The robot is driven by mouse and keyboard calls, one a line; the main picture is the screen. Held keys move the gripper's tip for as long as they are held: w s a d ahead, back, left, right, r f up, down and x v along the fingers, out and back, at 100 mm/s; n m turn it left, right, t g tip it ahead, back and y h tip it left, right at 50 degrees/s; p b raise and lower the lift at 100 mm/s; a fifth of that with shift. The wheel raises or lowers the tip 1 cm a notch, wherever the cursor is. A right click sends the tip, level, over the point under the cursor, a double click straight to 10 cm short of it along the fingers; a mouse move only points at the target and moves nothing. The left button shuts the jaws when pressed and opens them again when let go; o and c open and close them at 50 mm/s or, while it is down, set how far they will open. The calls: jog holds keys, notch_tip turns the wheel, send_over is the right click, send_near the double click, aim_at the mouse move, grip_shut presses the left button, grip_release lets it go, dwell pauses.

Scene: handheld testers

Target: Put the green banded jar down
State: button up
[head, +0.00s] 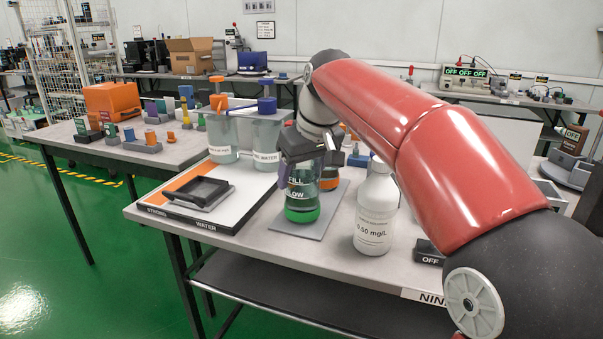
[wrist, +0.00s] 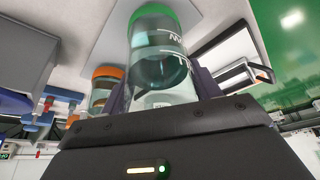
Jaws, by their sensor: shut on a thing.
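A black tray (head: 197,191) lies on the board to the left. Two clear water containers (head: 221,138) (head: 266,138) stand behind. A dark OFF box (head: 428,252) is near the front edge.

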jog(key=shift+f, duration=0.15)
jog(key=o, duration=1.4)
jog(key=shift+f, duration=0.1)
